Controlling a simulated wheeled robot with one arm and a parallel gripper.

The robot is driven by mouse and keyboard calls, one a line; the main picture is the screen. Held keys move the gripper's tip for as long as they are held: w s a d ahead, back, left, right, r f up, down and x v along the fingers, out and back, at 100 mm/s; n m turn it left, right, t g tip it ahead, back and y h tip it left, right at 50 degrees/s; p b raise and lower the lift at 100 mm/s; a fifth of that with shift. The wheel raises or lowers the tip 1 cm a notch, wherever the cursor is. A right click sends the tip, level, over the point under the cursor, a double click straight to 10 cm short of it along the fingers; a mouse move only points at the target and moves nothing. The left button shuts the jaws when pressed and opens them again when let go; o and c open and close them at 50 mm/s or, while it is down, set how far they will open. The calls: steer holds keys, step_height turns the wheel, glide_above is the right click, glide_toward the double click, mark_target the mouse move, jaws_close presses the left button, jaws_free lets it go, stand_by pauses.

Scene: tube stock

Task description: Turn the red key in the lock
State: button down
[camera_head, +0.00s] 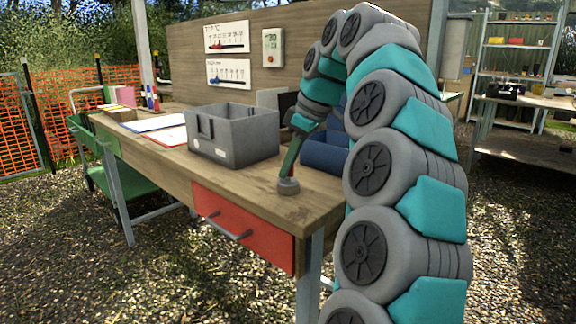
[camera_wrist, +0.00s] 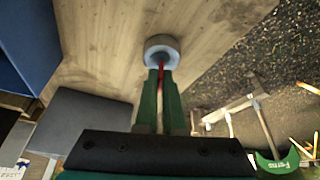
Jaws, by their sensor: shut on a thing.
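The lock (camera_head: 288,187) is a short grey cylinder on the wooden tabletop near its front right corner. It also shows at the top middle of the wrist view (camera_wrist: 161,43). The red key (camera_wrist: 161,72) is a thin red strip between the green fingers of my gripper (camera_wrist: 160,82). My gripper (camera_head: 291,167) points down at the lock and is shut on the key, with its fingertips close above the lock. The key's lower end meets the lock; how deep it sits and its turn angle cannot be told.
A grey crate (camera_head: 235,146) stands left of the lock, and a blue bin (camera_head: 323,157) stands behind it to the right. A red drawer (camera_head: 242,228) is in the workbench front. Papers (camera_head: 160,123) lie further left. The tabletop around the lock is bare.

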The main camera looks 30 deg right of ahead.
steer(key=shift+f+m+h+b, duration=0.1)
steer(key=shift+m+h+b, duration=0.4)
steer(key=shift+m+b, duration=0.65)
steer(key=shift+m+t, duration=0.3)
steer(key=shift+m, duration=0.45)
steer(key=c, duration=0.9)
jaws_free()
steer(key=shift+c, duration=0.2)
